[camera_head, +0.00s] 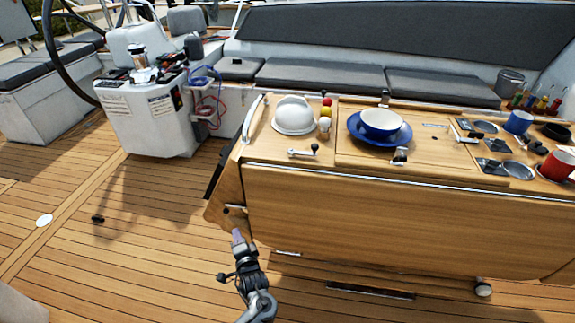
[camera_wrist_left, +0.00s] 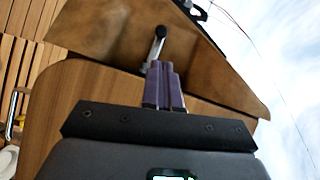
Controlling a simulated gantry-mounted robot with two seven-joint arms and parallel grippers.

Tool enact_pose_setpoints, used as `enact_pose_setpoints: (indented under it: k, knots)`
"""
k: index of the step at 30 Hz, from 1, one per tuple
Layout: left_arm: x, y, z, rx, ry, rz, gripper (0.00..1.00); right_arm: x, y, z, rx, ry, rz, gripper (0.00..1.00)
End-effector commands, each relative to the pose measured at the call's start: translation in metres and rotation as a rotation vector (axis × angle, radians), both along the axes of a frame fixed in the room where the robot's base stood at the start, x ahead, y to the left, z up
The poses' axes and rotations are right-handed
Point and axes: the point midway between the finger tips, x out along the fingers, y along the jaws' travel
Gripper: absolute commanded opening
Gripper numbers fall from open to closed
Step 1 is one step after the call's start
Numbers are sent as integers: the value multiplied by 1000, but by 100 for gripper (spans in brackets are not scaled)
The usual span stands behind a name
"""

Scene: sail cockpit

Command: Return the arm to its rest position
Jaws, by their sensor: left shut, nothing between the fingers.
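My left gripper (camera_head: 238,237) is at the lower middle of the head view, in front of the left corner of the cockpit table (camera_head: 400,221). Its purple fingers point up toward the table's lower edge. In the left wrist view the fingers (camera_wrist_left: 164,86) are together with nothing between them. Behind them is a wooden panel of the table (camera_wrist_left: 85,92) with a dark-headed metal handle or latch (camera_wrist_left: 158,38). I cannot tell whether the fingertips touch the wood. My right gripper is not in view.
On the table are a white bowl upside down (camera_head: 294,117), a blue plate (camera_head: 358,124) with a blue-rimmed bowl (camera_head: 380,121), a blue mug (camera_head: 518,122) and a red mug (camera_head: 559,165). The pedestal (camera_head: 150,118) stands at left. The teak deck (camera_head: 120,240) is mostly clear.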

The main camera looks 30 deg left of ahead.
Motion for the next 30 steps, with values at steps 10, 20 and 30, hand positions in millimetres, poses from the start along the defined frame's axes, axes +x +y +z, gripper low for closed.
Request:
enact_pose_setpoints:
  k: [10,20,30]
  knots:
    - [-83,9,-59,6,149,6,0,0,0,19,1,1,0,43]
    - [-181,-45,-48,-437,214,-166,0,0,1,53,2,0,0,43]
    - [-249,-152,66,-1060,344,-206,0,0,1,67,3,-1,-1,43]
